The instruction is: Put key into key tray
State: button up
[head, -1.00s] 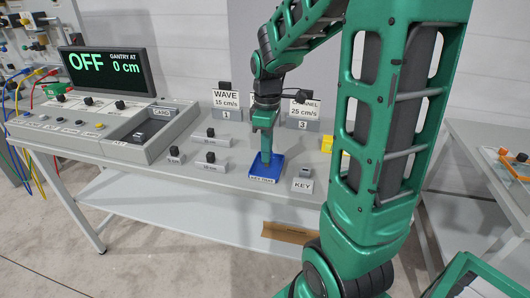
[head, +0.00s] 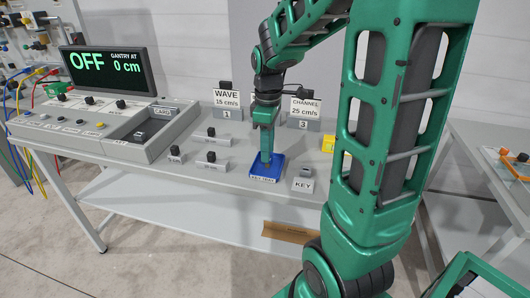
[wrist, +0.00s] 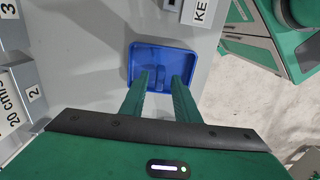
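The blue key tray (head: 276,172) lies on the grey table, and it also shows in the wrist view (wrist: 188,57). My gripper (head: 266,158) points straight down over the tray, with its fingertips low at or inside it. In the wrist view my gripper (wrist: 160,80) has its two green fingers apart, with a gap between them. Dark blue marks show on the tray floor between and beyond the fingertips; I cannot tell whether they are shadows or a thing. I cannot make out the key for certain. The small grey holder labelled KEY (head: 304,182) stands right of the tray.
Small blocks with black knobs (head: 211,157) stand left of the tray. Cards marked WAVE (head: 226,98) and CHANNEL (head: 304,106) stand behind. A control console (head: 100,125) with an OFF display (head: 106,73) fills the left end. A yellow item (head: 328,144) is partly behind my arm.

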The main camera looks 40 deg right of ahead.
notch_tip(320, 180, up, 10)
jog(key=r, duration=0.1)
jog(key=s+f+m, duration=0.4)
jog(key=s+m, duration=0.3)
jog(key=s, duration=0.3)
jog(key=s+f+m, duration=0.5)
jog(key=s+m, duration=0.2)
jog(key=s, duration=0.4)
jog(key=shift+a+f, duration=0.2)
jog(key=shift+a, duration=0.05)
